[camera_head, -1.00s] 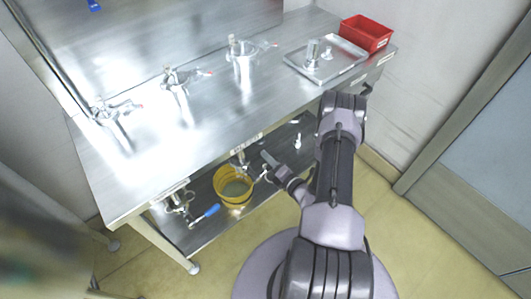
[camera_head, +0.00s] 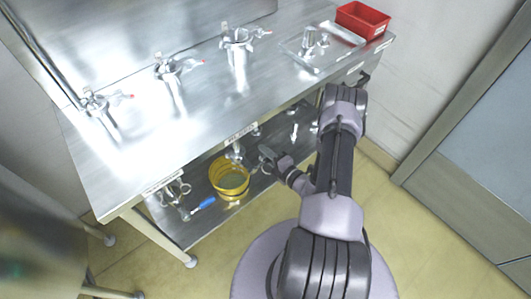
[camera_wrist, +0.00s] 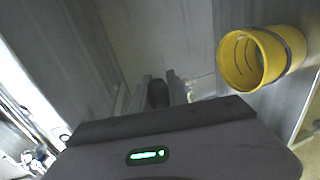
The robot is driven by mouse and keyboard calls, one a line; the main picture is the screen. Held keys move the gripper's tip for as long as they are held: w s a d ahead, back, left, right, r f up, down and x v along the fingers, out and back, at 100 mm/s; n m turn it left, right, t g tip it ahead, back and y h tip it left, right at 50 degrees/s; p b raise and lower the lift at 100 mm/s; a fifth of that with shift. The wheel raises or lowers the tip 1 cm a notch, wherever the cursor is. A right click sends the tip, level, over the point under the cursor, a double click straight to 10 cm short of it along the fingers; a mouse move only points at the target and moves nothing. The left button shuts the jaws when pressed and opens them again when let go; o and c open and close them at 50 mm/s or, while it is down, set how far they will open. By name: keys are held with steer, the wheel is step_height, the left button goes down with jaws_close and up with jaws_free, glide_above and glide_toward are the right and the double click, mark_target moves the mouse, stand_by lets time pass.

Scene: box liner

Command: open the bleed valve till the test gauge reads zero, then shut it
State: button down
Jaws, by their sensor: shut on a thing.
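My gripper (camera_head: 268,156) is under the bench top, beside and to the right of a yellow bucket (camera_head: 230,178) in the head view. In the wrist view my gripper (camera_wrist: 159,92) has its fingers closed about a dark rounded knob (camera_wrist: 158,95); whether it is the bleed valve's handle I cannot tell. The yellow bucket (camera_wrist: 243,62) lies to the right of the fingers there, apart from them. A metal fitting (camera_head: 235,152) hangs over the bucket under the bench edge. No gauge face is readable in either view.
A blue-handled tool (camera_head: 203,203) lies on the lower shelf, left of the bucket. Clamped metal fittings (camera_head: 170,68) stand on the bench top (camera_head: 205,105). A metal tray (camera_head: 300,62) and a red bin (camera_head: 362,19) are at the far right. The yellow floor right of my base is clear.

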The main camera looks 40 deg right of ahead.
steer(key=c, duration=1.3)
jaws_free()
steer(key=s+r+p, duration=0.3)
steer(key=s+p, duration=0.2)
steer(key=s, duration=1.2)
steer(key=shift+d+r, duration=0.15)
